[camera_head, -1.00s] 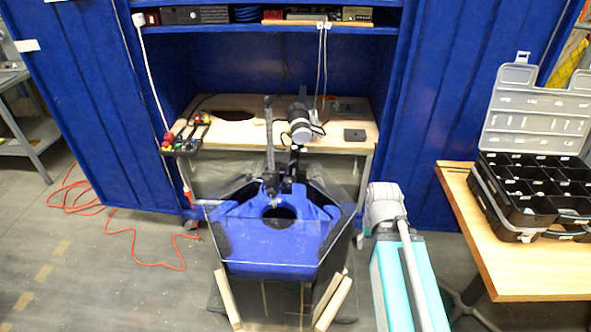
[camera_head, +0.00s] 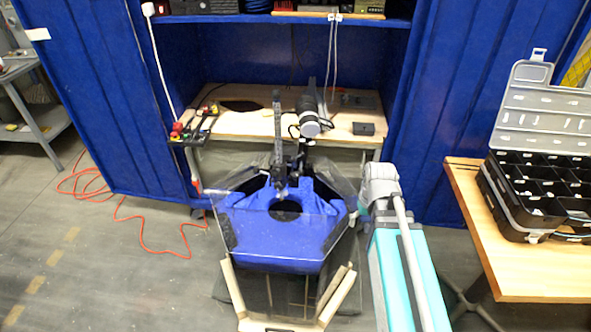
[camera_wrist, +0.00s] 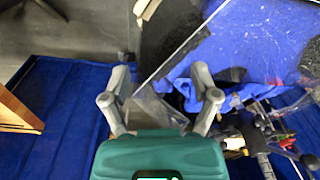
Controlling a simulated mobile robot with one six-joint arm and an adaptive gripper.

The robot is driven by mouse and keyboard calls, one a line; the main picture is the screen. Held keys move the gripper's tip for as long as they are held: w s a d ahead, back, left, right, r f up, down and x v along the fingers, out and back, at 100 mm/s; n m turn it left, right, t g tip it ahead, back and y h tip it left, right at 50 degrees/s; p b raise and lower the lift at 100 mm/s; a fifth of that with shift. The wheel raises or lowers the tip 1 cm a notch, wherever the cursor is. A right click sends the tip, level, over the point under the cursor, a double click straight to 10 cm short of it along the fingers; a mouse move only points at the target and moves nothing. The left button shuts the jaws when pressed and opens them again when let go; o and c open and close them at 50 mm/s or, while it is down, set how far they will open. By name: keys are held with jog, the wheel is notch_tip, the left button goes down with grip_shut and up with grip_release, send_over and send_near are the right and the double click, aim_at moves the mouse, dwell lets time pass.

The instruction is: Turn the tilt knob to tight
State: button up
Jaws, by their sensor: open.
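The thruster tank (camera_head: 270,243), blue with clear panels and an open round hole, stands in the middle of the head view. A thruster with a grey-white cylinder (camera_head: 309,126) and a black clamp bracket (camera_head: 295,172) is mounted at its back edge, beside an upright dark bar (camera_head: 278,140). The tilt knob is too small to make out. In the wrist view my gripper (camera_wrist: 161,80) has its two grey fingers apart with nothing between them. A clear panel edge and the blue tank (camera_wrist: 250,45) lie beyond the fingers; dark bracket parts (camera_wrist: 255,135) show at lower right.
A wooden workbench (camera_head: 250,122) in a blue cabinet stands behind the tank. A side table (camera_head: 525,270) with an open black organiser case (camera_head: 520,195) is at right. An orange cable (camera_head: 150,240) lies on the floor at left, where there is free room.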

aim_at(295, 174)
jog(key=w+a+r+n+t+y+p, duration=0.1)
jog(key=w+a+r+n+p, duration=0.3)
jog(key=w+a, duration=0.4)
jog(key=w+a+r+n+t+y+p, duration=0.1)
jog(key=w+a+r+n+p, duration=0.3)
jog(key=w, duration=0.7)
jog(key=a+r+n+y, duration=0.1)
jog(key=a+r+n, duration=0.1)
jog(key=a, duration=0.2)
jog(key=shift+w+a+r+y, duration=0.2)
jog(key=shift+w+r+y, duration=0.05)
jog(key=shift+r+y, duration=0.1)
jog(key=shift+f, duration=0.15)
jog(key=b+x, duration=1.2)
jog(key=x, duration=0.1)
jog(key=shift+f, duration=0.3)
